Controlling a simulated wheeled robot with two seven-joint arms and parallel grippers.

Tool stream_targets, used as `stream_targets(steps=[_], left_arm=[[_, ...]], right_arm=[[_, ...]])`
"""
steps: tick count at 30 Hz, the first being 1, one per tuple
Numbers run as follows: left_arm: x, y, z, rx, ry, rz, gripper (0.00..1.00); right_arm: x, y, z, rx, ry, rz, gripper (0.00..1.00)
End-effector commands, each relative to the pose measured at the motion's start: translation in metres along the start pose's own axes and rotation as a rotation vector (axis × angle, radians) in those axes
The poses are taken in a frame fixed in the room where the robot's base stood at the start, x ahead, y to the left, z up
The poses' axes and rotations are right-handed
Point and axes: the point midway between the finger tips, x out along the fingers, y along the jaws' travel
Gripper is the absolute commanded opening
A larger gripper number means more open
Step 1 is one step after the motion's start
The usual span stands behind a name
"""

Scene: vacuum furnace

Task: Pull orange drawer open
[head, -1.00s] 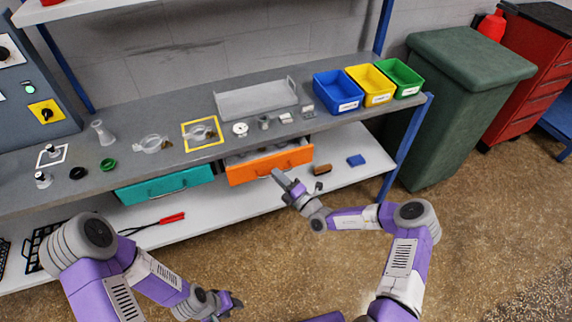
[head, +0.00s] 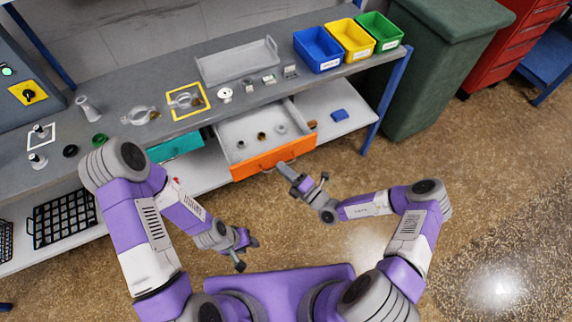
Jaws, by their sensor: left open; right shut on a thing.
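The orange drawer (head: 262,165) under the bench stands pulled out, with its pale interior showing. Several small round parts (head: 262,136) lie inside it. My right gripper (head: 286,170) is shut on the handle at the front of the orange drawer. My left gripper (head: 243,250) is open and empty, low in the picture and well in front of the drawer, apart from it. The handle itself is mostly hidden by the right gripper's fingers.
A teal drawer (head: 176,146) is left of the orange one, partly behind my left arm. The bench top holds a grey tray (head: 238,62), and blue (head: 318,50), yellow and green bins. A green waste bin (head: 425,80) stands right. The floor in front is clear.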

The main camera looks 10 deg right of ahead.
Motion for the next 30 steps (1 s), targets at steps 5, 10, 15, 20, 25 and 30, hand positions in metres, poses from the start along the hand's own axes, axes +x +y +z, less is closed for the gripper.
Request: stream_targets(steps=[5, 10, 15, 20, 25, 30], left_arm=[[0.0, 0.0, 0.0, 0.0, 0.0, 0.0, 0.43], [0.0, 0.0, 0.0, 0.0, 0.0, 0.0, 0.43], [0.0, 0.0, 0.0, 0.0, 0.0, 0.0, 0.43], [0.0, 0.0, 0.0, 0.0, 0.0, 0.0, 0.43], [-0.002, 0.001, 0.0, 0.0, 0.0, 0.0, 0.43], [-0.005, 0.002, 0.0, 0.0, 0.0, 0.0, 0.43]], right_arm=[[-0.001, 0.0, 0.0, -0.001, 0.0, 0.001, 0.0], [-0.001, 0.0, 0.0, -0.001, 0.0, 0.0, 0.26], [-0.001, 0.0, 0.0, 0.0, 0.0, 0.0, 0.35], [-0.001, 0.0, 0.0, 0.0, 0.0, -0.001, 0.35], [-0.016, 0.0, 0.001, 0.0, -0.003, -0.003, 0.35], [-0.045, 0.001, 0.001, 0.001, -0.003, -0.002, 0.35]])
